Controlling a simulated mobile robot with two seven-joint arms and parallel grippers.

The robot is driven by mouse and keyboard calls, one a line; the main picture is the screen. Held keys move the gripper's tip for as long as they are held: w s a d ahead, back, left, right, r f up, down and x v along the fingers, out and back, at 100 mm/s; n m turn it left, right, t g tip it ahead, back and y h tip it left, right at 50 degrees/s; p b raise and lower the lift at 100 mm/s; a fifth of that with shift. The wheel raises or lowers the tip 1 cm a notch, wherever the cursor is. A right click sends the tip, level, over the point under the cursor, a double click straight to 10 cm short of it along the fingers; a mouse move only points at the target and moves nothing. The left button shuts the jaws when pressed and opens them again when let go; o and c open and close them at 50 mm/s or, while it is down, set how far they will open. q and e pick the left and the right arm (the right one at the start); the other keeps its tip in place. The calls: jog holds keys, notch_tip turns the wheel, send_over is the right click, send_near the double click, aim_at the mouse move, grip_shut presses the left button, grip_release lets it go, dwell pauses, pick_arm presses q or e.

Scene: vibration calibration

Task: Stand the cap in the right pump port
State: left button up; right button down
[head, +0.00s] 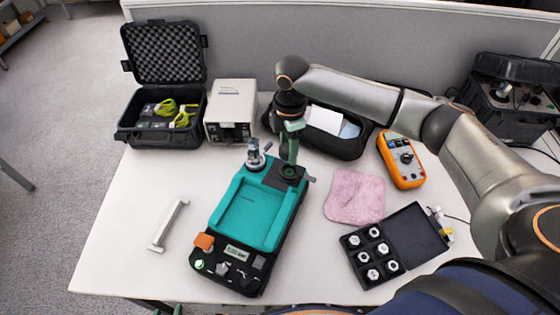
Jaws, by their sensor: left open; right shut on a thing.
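The teal and black pump (262,208) sits on the table, its two ports at the far end. A silvery fitting (255,157) stands at the left port. The right port (292,173) is a dark round opening with a green rim. My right gripper (289,158) is directly above the right port, pointing down, its green fingers shut. The cap between them is mostly hidden and hard to tell from the fingers; I cannot tell whether it touches the port. My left gripper (165,306) barely shows at the bottom edge, beyond the table's front, open and empty.
A white handle-shaped bar (169,226) lies left of the pump. A pink cloth (355,196), an orange multimeter (401,159) and a black case of several white-topped pieces (357,241) lie to the right. An open foam-lined case (160,134), a beige box (231,107) and a black pouch (340,148) stand behind.

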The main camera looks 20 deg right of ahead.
jog(key=shift+w+d, duration=0.35)
jog(key=shift+d, duration=0.2)
jog(key=shift+f+b, duration=0.7)
jog(key=shift+f, duration=0.6)
notch_tip(320, 180, down, 2)
jog(key=b, duration=0.3)
jog(key=shift+f, duration=1)
jog(key=shift+f, duration=0.25)
jog(key=shift+c, duration=1)
grip_release()
